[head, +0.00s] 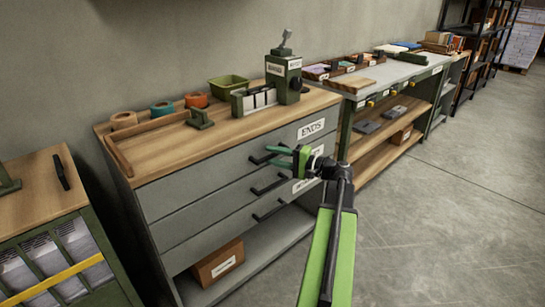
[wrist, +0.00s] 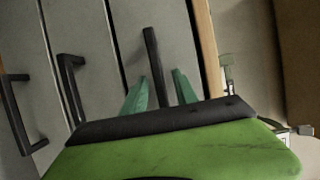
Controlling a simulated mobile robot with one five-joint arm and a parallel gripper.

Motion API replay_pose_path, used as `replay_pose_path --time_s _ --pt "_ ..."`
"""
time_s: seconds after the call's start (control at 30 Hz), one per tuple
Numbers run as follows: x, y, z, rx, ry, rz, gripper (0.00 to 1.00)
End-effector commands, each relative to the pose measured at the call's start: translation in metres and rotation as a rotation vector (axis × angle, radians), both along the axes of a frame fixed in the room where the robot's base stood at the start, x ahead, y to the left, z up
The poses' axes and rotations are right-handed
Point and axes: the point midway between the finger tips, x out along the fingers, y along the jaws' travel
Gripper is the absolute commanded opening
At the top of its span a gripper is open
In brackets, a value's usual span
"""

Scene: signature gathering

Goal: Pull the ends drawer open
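The ends drawer (head: 222,160) is the top grey drawer of the cabinet, just under the wooden top, with an "ENDS" label (head: 311,129) at its right. It looks shut, its front flush with the cabinet. Its dark bar handle (head: 257,160) is partly hidden by my gripper (head: 274,155). In the wrist view the handle (wrist: 151,55) stands between the two teal fingers of my gripper (wrist: 160,78). The fingers are apart, with a visible gap to the right of the handle; the left finger is close to it.
Two more drawers with dark handles (head: 270,187) lie below, above an open shelf holding a cardboard box (head: 218,262). Tape rolls (head: 162,109), a green bin (head: 228,86) and a green press (head: 284,77) stand on top. Concrete floor (head: 440,215) is clear at the right.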

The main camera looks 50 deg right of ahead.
Motion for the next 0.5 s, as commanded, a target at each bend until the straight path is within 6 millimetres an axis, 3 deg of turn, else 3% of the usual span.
replay_pose_path --time_s 0.3,0.5 --pt "0.0037 0.0012 0.0 0.0 0.0 0.0 0.35" --pt "0.0034 0.001 0.0 0.0 0.0 -0.001 0.08"
